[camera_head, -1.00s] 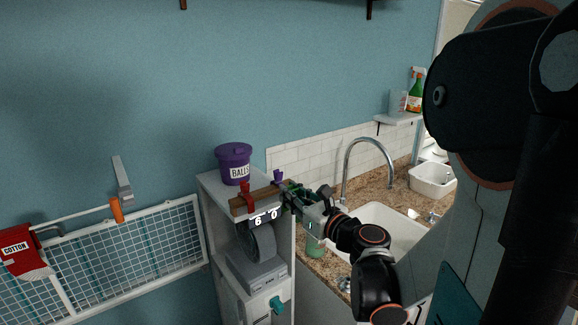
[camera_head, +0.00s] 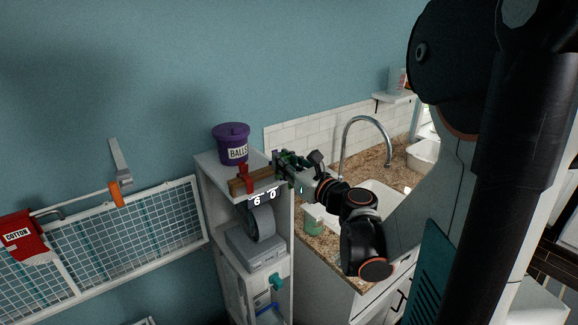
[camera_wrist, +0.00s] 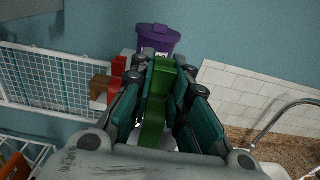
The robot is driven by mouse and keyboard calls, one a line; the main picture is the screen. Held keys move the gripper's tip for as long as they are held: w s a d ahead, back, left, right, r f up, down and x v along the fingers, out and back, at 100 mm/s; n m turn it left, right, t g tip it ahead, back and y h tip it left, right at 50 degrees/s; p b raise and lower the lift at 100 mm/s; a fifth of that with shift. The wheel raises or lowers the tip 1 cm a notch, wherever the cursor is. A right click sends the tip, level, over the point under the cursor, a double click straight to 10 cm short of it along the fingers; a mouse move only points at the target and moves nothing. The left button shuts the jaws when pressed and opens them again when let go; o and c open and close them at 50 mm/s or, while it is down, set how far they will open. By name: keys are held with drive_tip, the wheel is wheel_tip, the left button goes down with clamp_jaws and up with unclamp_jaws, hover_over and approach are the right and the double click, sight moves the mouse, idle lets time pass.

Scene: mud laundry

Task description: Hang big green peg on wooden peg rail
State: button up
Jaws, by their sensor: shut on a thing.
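The wooden peg rail (camera_head: 264,175) lies along the top front edge of a narrow white shelf unit. A red peg (camera_head: 244,177) is on its left part, and it also shows in the wrist view (camera_wrist: 117,75). My gripper (camera_head: 280,160) is over the rail's right part and hides it. In the wrist view my gripper (camera_wrist: 163,65) is shut on the big green peg (camera_wrist: 154,118), which stands between the dark fingers. I cannot tell whether the green peg touches the rail. The rail's left end (camera_wrist: 99,86) shows left of my fingers.
A purple bucket (camera_head: 231,145) marked BALLS stands behind the rail. A sink with a tall faucet (camera_head: 366,122) is to the right. A white wire rack (camera_head: 130,235) with a red COTTON bag (camera_head: 24,238) hangs at left.

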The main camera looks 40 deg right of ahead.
drive_tip(key=p, duration=0.1)
hover_over(262, 171)
wheel_tip(262, 171, down, 5)
drive_tip(key=b, duration=0.4)
drive_tip(key=shift+b, duration=0.4)
idle(0.8)
drive_tip(key=o, duration=0.9)
drive_tip(key=shift+c, duration=0.2)
drive_tip(key=s, duration=1.2)
drive_tip(key=shift+d, duration=0.25)
